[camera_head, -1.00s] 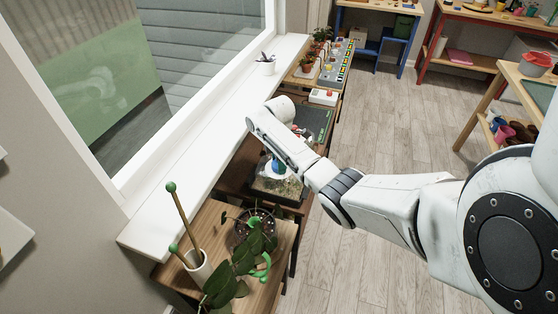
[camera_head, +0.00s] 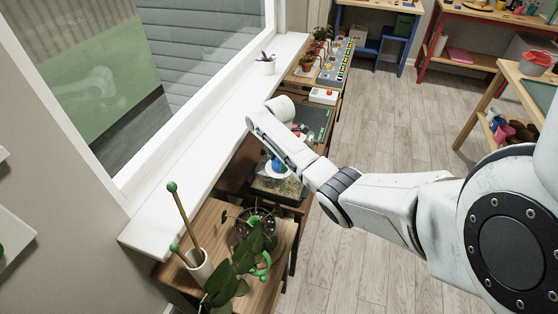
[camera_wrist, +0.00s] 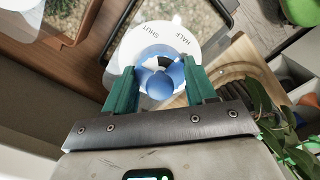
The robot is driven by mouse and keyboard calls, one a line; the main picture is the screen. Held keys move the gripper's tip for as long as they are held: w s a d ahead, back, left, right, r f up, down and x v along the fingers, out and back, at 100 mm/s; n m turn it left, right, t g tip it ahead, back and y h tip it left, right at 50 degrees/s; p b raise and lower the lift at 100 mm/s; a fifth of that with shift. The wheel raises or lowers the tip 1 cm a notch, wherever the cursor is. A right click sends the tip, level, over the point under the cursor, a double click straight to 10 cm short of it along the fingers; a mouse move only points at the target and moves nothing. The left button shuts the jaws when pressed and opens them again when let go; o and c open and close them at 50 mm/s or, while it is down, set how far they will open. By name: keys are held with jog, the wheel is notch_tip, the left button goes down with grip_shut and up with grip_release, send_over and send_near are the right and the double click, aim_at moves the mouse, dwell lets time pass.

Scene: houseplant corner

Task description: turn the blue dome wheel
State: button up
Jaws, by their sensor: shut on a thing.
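The blue dome wheel (camera_wrist: 160,80) sits in the middle of a white dial ring (camera_wrist: 140,38) marked SHUT and HALF in the wrist view. My gripper (camera_wrist: 162,84) has its two green fingers on either side of the wheel, shut on it. The dark grey gripper body hides the near part of the dial. In the head view the blue wheel (camera_head: 279,166) shows small beside my arm, above a glass-sided planted case (camera_head: 277,187). My fingers are hard to make out there.
A leafy plant (camera_head: 240,270) and a white cup with green-tipped sticks (camera_head: 199,270) stand on the near wooden table. The white window sill (camera_head: 205,150) runs along the left. A box with a red button (camera_head: 323,96) stands beyond. The floor (camera_head: 390,120) on the right is clear.

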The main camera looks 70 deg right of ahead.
dwell(0.5)
jog(key=o, duration=1.1)
jog(key=shift+c, duration=0.2)
notch_tip(320, 180, up, 11)
jog(key=shift+f+b, duration=0.1)
jog(key=shift+b, duration=0.4)
